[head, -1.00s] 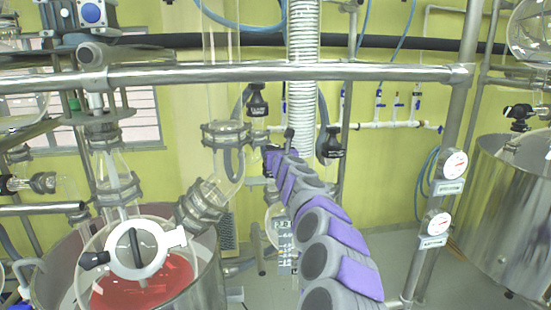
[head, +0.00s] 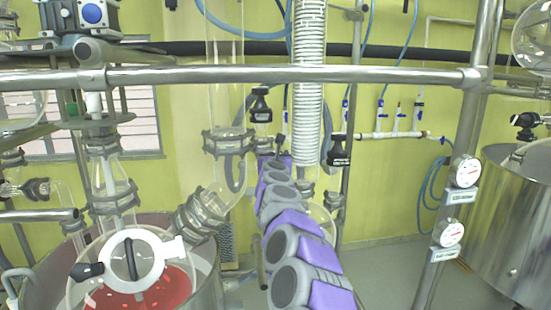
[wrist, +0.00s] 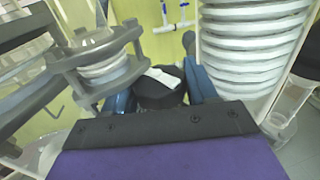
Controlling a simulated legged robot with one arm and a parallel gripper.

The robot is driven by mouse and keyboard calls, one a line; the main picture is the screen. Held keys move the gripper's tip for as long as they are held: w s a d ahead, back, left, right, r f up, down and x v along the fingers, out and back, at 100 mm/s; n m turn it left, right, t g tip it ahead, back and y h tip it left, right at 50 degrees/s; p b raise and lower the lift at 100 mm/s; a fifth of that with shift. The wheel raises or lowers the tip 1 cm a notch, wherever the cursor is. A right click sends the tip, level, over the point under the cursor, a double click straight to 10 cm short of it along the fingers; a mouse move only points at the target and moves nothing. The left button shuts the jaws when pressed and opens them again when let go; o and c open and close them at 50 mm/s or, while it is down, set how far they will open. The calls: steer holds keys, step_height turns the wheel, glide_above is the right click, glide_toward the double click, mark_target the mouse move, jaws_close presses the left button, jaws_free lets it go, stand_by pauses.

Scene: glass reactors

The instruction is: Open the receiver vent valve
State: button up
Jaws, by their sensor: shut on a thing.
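In the wrist view, a black knob (wrist: 160,92) with a white label strip sits between the two blue fingers of my gripper (wrist: 160,85). The fingers are shut on its sides. In the head view, my gripper (head: 274,162) is at the far end of my grey and purple arm, left of the white ribbed hose; the fingers and held knob are hard to make out there. A black labelled valve handle (head: 260,106) shows above my gripper, and another (head: 338,151) right of the hose. I cannot tell which way the held knob is turned.
The white ribbed hose (head: 308,95) stands close right of my gripper. A clamped glass flange (wrist: 98,68) is close on the left. A steel rail (head: 250,75) crosses in front, above my arm. A glass reactor with red liquid (head: 140,290) stands at lower left.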

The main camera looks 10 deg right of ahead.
steer(key=y, duration=0.1)
steer(key=r+n+y+p, duration=0.1)
steer(key=shift+d+y, duration=0.15)
steer(key=shift+y, duration=0.15)
steer(key=shift+n+y+p, duration=0.8)
steer(key=shift+y+p, duration=0.05)
steer(key=shift+y, duration=0.05)
steer(key=n+y+p, duration=0.1)
steer(key=y+p, duration=0.1)
steer(key=p, duration=0.1)
steer(key=shift+n+y, duration=0.3)
steer(key=shift+f+n+y+p, duration=0.1)
steer(key=shift+n+y+p, duration=0.25)
steer(key=shift+p, duration=0.4)
steer(key=shift+n+y+p, duration=0.45)
steer(key=shift+y+p, duration=0.4)
steer(key=shift+p, duration=0.25)
steer(key=shift+n+g+y+p, duration=0.5)
steer(key=shift+y+p, duration=0.2)
steer(key=shift+p, duration=0.4)
steer(key=n+y+p, duration=0.1)
steer(key=p, duration=0.2)
steer(key=shift+g+y, duration=0.4)
steer(key=shift+s+f, duration=0.1)
steer(key=shift+f, duration=0.05)
